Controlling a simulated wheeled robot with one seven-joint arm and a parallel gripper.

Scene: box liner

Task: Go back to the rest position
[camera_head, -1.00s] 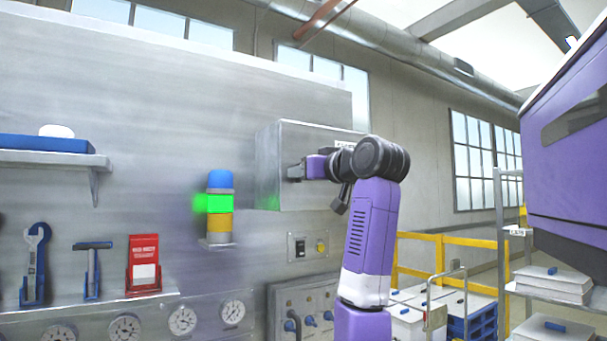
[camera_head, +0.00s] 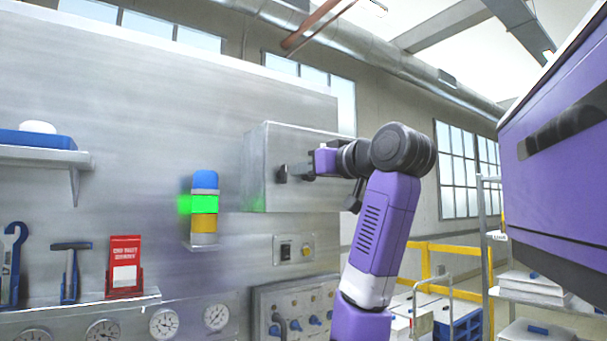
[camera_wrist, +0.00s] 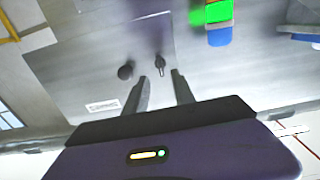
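My gripper (camera_head: 299,171) is in front of the grey metal wall box (camera_head: 300,150) in the head view. In the wrist view my gripper (camera_wrist: 161,80) shows two dark fingers spread apart with nothing between them. The wall box (camera_wrist: 85,80) fills the middle of that tilted view, with a small dark knob (camera_wrist: 125,71) and a small latch-like part (camera_wrist: 160,66) on its face just beyond the fingertips. My purple arm stands bent at the right of the box. Whether the fingers touch the box cannot be told from the head view, but they look apart from it in the wrist view.
A signal light (camera_head: 204,205) with a lit green band stands left of the box. A shelf with tools and a red stand (camera_head: 124,266) is further left. Gauges (camera_head: 164,323) and a switch panel (camera_head: 294,250) sit below. A yellow railing (camera_head: 425,258) is at right.

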